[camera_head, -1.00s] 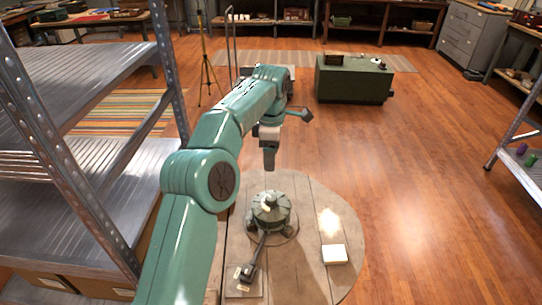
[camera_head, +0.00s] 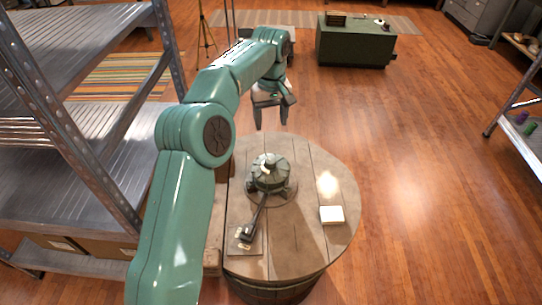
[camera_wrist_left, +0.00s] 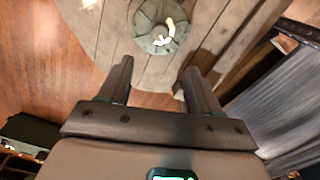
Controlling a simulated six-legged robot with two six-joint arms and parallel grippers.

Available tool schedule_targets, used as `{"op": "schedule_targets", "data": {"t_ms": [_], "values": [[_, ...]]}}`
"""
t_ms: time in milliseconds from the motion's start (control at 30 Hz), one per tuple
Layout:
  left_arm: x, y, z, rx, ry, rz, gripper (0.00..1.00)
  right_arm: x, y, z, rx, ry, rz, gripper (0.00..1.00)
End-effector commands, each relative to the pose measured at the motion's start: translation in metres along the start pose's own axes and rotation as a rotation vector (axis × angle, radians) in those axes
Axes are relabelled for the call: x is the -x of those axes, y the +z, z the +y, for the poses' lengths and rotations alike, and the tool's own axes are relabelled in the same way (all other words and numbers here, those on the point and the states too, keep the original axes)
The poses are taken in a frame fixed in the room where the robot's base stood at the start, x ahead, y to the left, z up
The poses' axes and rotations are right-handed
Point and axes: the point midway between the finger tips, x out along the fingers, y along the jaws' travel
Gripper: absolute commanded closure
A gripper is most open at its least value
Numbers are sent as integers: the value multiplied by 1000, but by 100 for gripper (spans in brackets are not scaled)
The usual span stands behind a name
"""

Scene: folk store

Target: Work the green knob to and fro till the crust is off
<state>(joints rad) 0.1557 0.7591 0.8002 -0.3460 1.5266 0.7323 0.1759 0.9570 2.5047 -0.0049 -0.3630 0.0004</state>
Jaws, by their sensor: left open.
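The green knob (camera_head: 268,172) is a ribbed, dark green round piece on a round base, standing on the wooden barrel top (camera_head: 315,248). A pale patch shows on its top; I cannot tell whether it is crust or glare. A dark lever runs from it toward the front left of the barrel top. In the left wrist view the knob (camera_wrist_left: 150,30) lies ahead of the fingers. My left gripper (camera_head: 271,126) is open and empty, above and beyond the knob, apart from it. My right gripper is not in view.
A white block (camera_head: 331,215) lies on the barrel top at the right. A metal shelf (camera_head: 75,75) stands close on the left. A green chest (camera_head: 355,45) stands on the floor behind. Open wooden floor lies to the right.

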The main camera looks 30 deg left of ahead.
Motion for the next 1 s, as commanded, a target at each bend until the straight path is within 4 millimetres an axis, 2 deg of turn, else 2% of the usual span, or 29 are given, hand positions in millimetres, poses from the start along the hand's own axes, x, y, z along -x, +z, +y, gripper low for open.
{"op": "schedule_targets", "data": {"t_ms": [233, 600, 800, 1000], "values": [[-56, 1, -1, 1, -5, -6, 37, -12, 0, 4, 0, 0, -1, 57], [-134, 1, -1, 3, -4, -4, 37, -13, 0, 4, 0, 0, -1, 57], [-154, 1, 0, 3, -1, -1, 37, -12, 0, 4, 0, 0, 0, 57], [-158, 1, 0, 3, -1, -2, 37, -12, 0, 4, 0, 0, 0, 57]]}}
